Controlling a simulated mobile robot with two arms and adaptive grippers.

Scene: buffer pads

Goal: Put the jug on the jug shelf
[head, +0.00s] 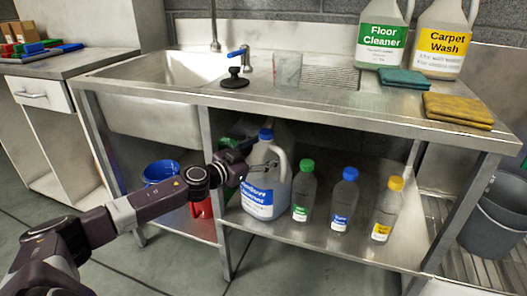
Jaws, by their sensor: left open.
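A white jug (280,189) with a blue cap and a blue "Window Cleaner" label stands upright on the lower shelf (310,233) under the steel sink unit. Two more jugs, Floor Cleaner (382,43) and Carpet Wash (441,44), stand on the steel worktop (330,97) at the back right. No sign shows which surface is the jug shelf. My left gripper (258,161) is open at the jug's left side, overlapping it below the cap. I cannot tell whether it touches the jug. My right gripper is not in view.
Green-capped (304,190), blue-capped (344,199) and yellow-capped (386,208) bottles stand right of the jug. A blue bucket (160,171) and a red container (202,208) are on the left. Green (404,79) and yellow (458,109) cloths lie on the worktop. A table leg (213,180) stands near my arm.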

